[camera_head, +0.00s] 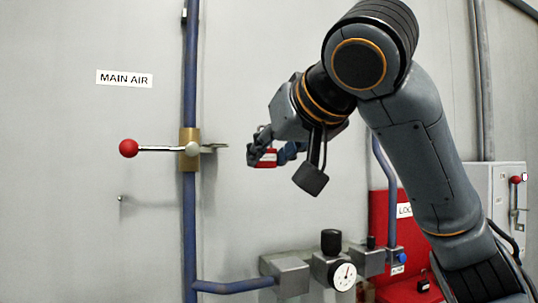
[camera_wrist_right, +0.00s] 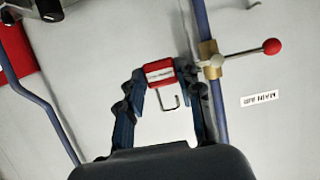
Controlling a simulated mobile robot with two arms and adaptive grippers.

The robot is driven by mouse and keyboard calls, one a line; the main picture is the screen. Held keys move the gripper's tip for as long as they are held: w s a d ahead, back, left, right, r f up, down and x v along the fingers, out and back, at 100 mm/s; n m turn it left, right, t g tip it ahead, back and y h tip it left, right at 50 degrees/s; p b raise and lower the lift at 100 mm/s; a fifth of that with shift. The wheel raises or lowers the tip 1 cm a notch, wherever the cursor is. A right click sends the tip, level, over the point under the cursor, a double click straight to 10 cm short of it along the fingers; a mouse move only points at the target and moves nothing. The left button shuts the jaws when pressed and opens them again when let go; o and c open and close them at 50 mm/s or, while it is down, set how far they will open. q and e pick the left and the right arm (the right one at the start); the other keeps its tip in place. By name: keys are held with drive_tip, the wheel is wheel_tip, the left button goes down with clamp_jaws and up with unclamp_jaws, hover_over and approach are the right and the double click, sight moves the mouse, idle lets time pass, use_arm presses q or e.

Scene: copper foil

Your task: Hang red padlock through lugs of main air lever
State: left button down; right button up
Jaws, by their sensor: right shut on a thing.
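The main air lever (camera_head: 160,149) has a red ball knob and lies level to the left of a brass valve body (camera_head: 188,150) on the blue pipe. Metal lugs (camera_head: 213,148) stick out to the right of the valve. My right gripper (camera_head: 262,157) is to the right of the lugs with a gap between. It is shut on the red padlock (camera_wrist_right: 160,72), which also shows in the head view (camera_head: 266,158). In the right wrist view the padlock's shackle (camera_wrist_right: 168,101) looks open on one side. The lever (camera_wrist_right: 250,50) shows there at the upper right. My left gripper is not in view.
The "MAIN AIR" sign (camera_head: 124,78) is on the wall above the lever. A small peg (camera_head: 121,198) sticks out below it. A pressure gauge (camera_head: 342,275) and pipe fittings stand low. A red lockout board (camera_head: 380,210) and a grey box (camera_head: 508,185) are at the right.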

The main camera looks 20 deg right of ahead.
drive_tip(key=shift+w+r, duration=0.15)
drive_tip(key=shift+w, duration=0.4)
drive_tip(key=w+a+p, duration=0.3)
drive_tip(key=w+p, duration=0.1)
drive_tip(key=w, duration=0.4)
drive_tip(key=shift+w+a+f, duration=0.2)
drive_tip(key=shift+w+a, duration=0.15)
drive_tip(key=shift+w, duration=0.05)
idle(1.0)
idle(0.6)
drive_tip(key=shift+s+a+r, duration=0.1)
drive_tip(key=shift+s, duration=0.05)
idle(0.8)
drive_tip(key=shift+f+b, duration=0.6)
drive_tip(key=shift+f, duration=0.3)
idle(0.7)
